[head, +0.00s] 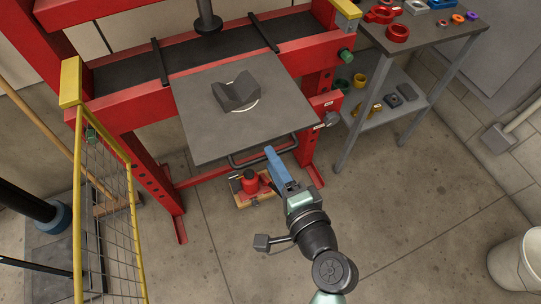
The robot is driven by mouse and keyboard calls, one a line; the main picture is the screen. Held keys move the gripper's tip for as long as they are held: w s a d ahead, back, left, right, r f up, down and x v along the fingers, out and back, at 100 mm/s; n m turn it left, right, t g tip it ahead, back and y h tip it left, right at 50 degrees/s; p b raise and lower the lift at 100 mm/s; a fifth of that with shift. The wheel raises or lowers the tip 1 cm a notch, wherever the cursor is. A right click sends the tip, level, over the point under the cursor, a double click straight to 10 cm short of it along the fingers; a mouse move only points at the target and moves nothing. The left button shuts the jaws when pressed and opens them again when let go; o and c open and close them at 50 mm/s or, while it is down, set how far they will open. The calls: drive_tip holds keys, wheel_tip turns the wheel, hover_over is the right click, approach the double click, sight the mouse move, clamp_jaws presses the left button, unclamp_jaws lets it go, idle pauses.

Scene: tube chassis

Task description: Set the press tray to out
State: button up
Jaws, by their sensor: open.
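The press tray (210,130) is a flat grey plate that juts forward from the red press frame (130,112) over the floor. A dark V-block (236,92) sits on it. A dark bar handle (245,163) shows just below the tray's front edge. My gripper (270,152), with blue fingers, is by the right part of this handle. It is open; the gap between its fingers is hard to see from here. I cannot tell whether the fingers touch or surround the handle, as they cover part of it.
A red jack-like item (250,183) stands on the floor under the tray. A yellow-framed mesh guard (108,210) stands at left. A grey side table (430,35) with coloured parts is at right, and a white bin (515,262) at lower right. The floor between is clear.

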drive_tip(key=v, duration=1)
drive_tip(key=shift+s+b, duration=0.35)
drive_tip(key=shift+b, duration=0.1)
drive_tip(key=shift+d, duration=0.15)
